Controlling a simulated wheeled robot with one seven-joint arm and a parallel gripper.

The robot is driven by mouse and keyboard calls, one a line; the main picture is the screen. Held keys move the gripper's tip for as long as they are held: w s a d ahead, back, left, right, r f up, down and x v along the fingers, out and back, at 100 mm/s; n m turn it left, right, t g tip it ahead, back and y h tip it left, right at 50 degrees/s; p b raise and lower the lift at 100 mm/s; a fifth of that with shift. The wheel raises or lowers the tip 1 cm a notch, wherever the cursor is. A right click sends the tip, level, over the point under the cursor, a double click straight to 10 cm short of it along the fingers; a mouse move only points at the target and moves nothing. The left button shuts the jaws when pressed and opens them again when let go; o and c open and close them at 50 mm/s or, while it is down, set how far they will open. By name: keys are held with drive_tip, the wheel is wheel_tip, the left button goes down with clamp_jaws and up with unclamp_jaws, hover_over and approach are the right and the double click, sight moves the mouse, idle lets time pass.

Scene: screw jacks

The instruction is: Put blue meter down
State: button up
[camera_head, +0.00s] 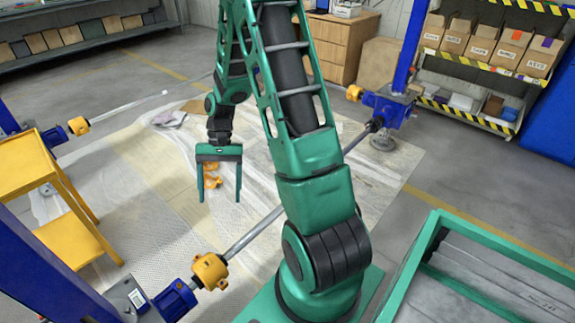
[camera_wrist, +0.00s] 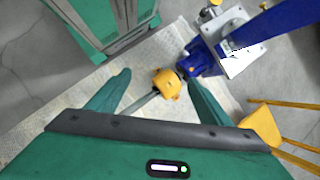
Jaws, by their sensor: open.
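I cannot pick out a separate blue meter in either view. My gripper (camera_head: 219,197) is open and empty, fingers pointing down over the pale floor sheet. In the wrist view its fingers (camera_wrist: 158,78) stand wide apart. Between them, farther off, appear a yellow coupling (camera_wrist: 166,83) and a grey shaft (camera_wrist: 145,103), with no contact visible. A blue screw-jack housing (camera_wrist: 203,58) lies just beyond the right fingertip. In the head view a blue gearbox (camera_head: 176,300) with a yellow coupling (camera_head: 210,271) is at bottom left. Another blue jack (camera_head: 390,108) stands at upper right.
A yellow stepped stand (camera_head: 25,166) is at left. A green-framed cart (camera_head: 495,247) is at lower right. Shelves with cardboard boxes (camera_head: 480,47) and a wooden cabinet (camera_head: 341,45) line the back. A shaft (camera_head: 255,231) crosses above the pale floor sheet (camera_head: 122,163). Some floor is clear.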

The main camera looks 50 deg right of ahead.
drive_tip(key=s+d+r+n+t+h, duration=0.1)
drive_tip(key=s+d+r+h, duration=0.25)
drive_tip(key=s+r, duration=0.75)
drive_tip(key=s+d+r+n+t, duration=0.1)
drive_tip(key=s+r+t, duration=0.1)
drive_tip(key=s+r, duration=0.6)
drive_tip(key=s+h, duration=0.1)
drive_tip(key=s, duration=0.2)
drive_tip(key=shift+s+d, duration=0.2)
drive_tip(key=shift+d, duration=0.15)
drive_tip(key=shift+w, duration=0.15)
drive_tip(key=shift+w+f, duration=0.2)
drive_tip(key=shift+w, duration=0.3)
